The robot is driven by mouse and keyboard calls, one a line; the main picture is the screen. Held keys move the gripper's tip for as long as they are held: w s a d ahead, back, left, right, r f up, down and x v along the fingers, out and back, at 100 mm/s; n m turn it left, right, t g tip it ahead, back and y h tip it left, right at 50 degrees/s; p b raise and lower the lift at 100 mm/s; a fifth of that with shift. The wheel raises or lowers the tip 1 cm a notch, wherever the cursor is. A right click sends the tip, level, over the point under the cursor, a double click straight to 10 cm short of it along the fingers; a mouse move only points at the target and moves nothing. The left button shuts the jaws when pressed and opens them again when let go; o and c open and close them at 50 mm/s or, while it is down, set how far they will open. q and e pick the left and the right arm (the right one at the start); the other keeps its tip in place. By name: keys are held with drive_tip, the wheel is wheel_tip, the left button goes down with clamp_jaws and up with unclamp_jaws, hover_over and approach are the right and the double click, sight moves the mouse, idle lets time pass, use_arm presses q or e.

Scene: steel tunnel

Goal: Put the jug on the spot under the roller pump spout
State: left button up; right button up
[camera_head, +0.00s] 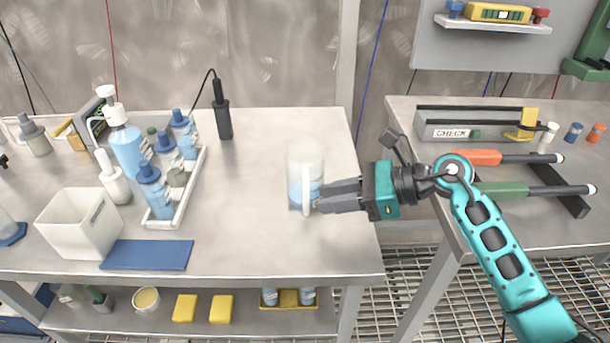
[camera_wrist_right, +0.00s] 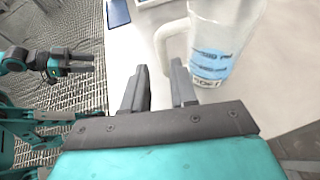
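The jug (camera_head: 305,170) is a clear, upright container with blue marks low on its side and a pale handle. It stands on the left bench near its right part. In the right wrist view the jug (camera_wrist_right: 222,45) is beyond the right finger, with its handle (camera_wrist_right: 172,42) ahead of the fingertips. My right gripper (camera_head: 338,195) is at the jug's right side; its fingers (camera_wrist_right: 158,82) are parted with nothing between them. My left gripper (camera_wrist_right: 78,62) shows small in the right wrist view, off the bench; its opening is unclear. I cannot make out the roller pump spout or its spot.
On the left bench are a bottle tray (camera_head: 188,205), a white bin (camera_head: 80,222), a blue mat (camera_head: 147,254) and a black upright tool (camera_head: 221,110). The right bench, across a gap, holds a CHECK fixture (camera_head: 470,125) and orange (camera_head: 477,157) and green (camera_head: 505,189) handled tools.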

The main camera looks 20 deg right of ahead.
sight(306, 214)
drive_tip(key=shift+x, duration=2.75)
drive_tip(key=shift+w, duration=0.2)
clamp_jaws()
drive_tip(key=shift+r, duration=0.1)
